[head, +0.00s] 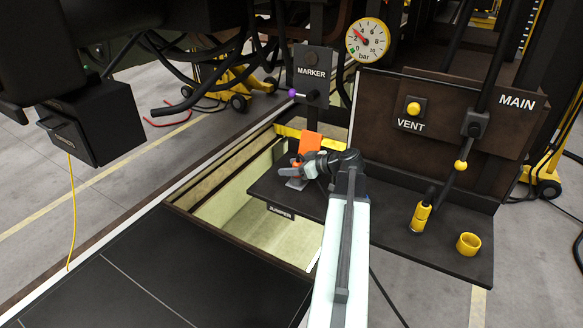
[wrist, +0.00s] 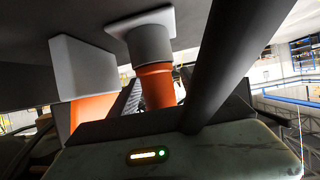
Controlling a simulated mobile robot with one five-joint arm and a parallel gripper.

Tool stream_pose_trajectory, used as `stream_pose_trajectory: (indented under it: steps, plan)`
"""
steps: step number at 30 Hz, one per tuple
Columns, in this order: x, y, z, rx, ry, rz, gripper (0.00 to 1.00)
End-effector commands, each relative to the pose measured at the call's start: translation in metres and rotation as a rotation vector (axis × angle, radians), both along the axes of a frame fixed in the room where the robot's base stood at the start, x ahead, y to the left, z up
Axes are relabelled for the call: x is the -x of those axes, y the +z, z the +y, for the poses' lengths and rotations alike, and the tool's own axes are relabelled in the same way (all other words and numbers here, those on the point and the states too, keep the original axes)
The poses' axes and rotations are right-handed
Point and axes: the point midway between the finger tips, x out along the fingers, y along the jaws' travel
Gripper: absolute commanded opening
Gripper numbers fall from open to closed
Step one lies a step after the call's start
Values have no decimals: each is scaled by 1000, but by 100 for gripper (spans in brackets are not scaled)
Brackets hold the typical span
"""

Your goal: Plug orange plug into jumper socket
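The orange plug (wrist: 157,85) stands between the two dark fingers of my gripper (wrist: 155,95) in the wrist view, and the fingers appear closed on its sides. Its far end meets a grey round collar with a square flange (wrist: 140,20) against a dark surface. I cannot tell how deep it sits. In the head view my gripper (head: 293,172) is low over the dark shelf (head: 262,186) labelled JUMPER, with a bit of orange at its fingers and a pale plate below. The wrist and fingers partly hide the socket.
An orange block (head: 310,142) stands right behind my gripper. A dark panel (head: 420,115) with a VENT button and MAIN lever rises to the right. A yellow cup (head: 468,244) stands on the right shelf. An open pit (head: 225,200) lies left of the shelf.

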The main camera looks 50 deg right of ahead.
Motion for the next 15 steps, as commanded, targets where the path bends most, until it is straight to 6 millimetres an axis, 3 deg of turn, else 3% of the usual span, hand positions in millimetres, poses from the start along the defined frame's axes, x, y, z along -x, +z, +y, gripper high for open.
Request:
stream_pose_trajectory:
  steps: [15]
  plan:
    - [67, 35, -12, 0, -1, -1, 56]
